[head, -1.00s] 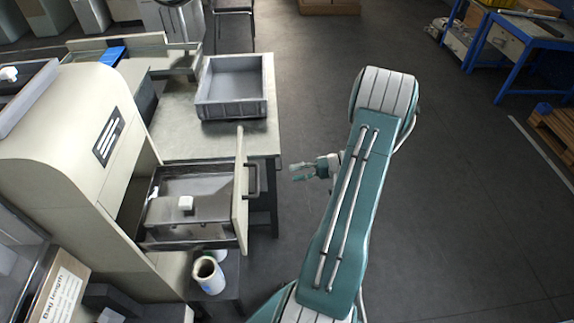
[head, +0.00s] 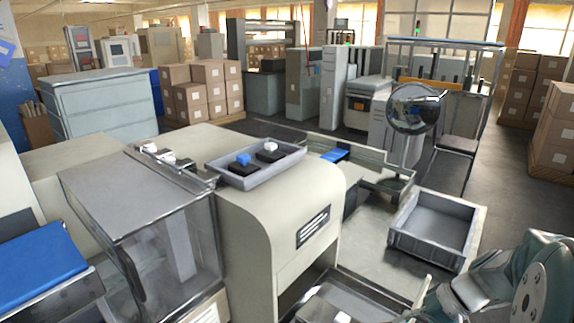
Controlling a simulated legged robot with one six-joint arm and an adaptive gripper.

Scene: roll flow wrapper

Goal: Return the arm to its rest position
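My arm (head: 540,285) shows at the bottom right of the head view, as teal and grey links close to the camera. A pale wrist-like part (head: 470,290) lies left of it, near the front edge of the machine's open drawer. The fingers of my gripper cannot be made out there, so its opening and any hold are unclear. The drawer (head: 350,300) of the cream wrapping machine (head: 265,215) is pulled out at the bottom edge, with a white piece in it. The drawer is partly cut off by the frame.
A grey open bin (head: 435,230) stands empty on the side table, behind my arm. A grey tray (head: 255,165) with blue, black and white pieces sits on the machine. A round mirror (head: 414,108) stands beyond. Cardboard boxes (head: 205,90) are stacked behind.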

